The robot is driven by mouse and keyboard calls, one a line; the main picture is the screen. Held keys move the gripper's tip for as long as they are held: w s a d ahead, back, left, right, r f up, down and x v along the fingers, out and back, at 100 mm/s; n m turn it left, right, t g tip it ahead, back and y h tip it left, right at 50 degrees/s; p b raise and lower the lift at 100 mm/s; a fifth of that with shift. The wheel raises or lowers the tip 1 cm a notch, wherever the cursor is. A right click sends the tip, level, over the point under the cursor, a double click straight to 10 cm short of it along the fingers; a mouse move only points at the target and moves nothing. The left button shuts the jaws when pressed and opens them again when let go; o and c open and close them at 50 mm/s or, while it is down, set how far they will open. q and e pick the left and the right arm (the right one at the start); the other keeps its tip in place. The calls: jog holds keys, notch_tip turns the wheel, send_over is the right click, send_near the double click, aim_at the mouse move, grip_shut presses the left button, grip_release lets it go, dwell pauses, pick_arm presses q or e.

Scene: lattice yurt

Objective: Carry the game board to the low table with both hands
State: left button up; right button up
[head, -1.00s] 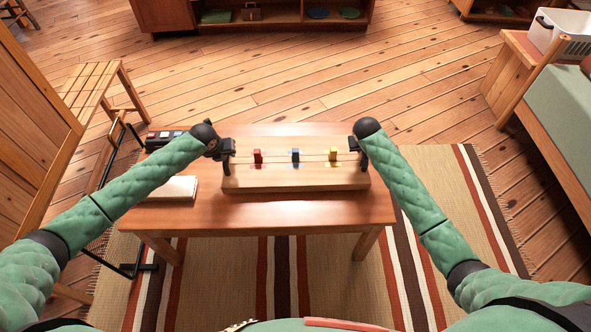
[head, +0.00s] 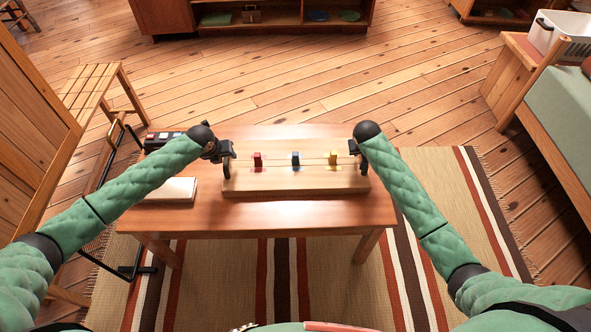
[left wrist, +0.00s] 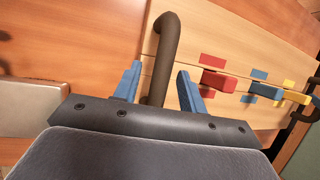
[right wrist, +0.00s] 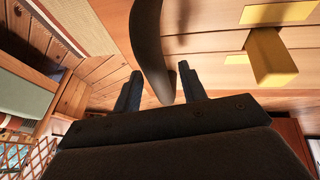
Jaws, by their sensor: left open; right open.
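The game board (head: 295,182) is a pale wooden slab on a small wooden table (head: 210,217). Red (head: 257,160), blue (head: 295,159) and yellow (head: 333,158) pieces stand in a row on it. A dark curved handle is at each end. My left gripper (left wrist: 158,85) is open, with the left handle (left wrist: 165,50) between its blue fingers. My right gripper (right wrist: 160,88) is open, with the right handle (right wrist: 150,45) between its dark fingers. Whether any finger touches a handle I cannot tell. The fingers are hardly visible in the head view.
A pale book-like block (head: 170,189) and a dark box (head: 164,139) lie on the table left of the board. A slatted bench (head: 92,85) stands at the left, a bed (head: 565,110) at the right. A shelf unit (head: 250,20) is at the back. Open floor lies between.

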jog(key=shift+r, duration=0.1)
pick_arm(q)
jog(key=v, duration=1)
jog(key=shift+r, duration=0.15)
pick_arm(e)
jog(key=v, duration=1.2)
pick_arm(q)
jog(key=shift+s, duration=0.15)
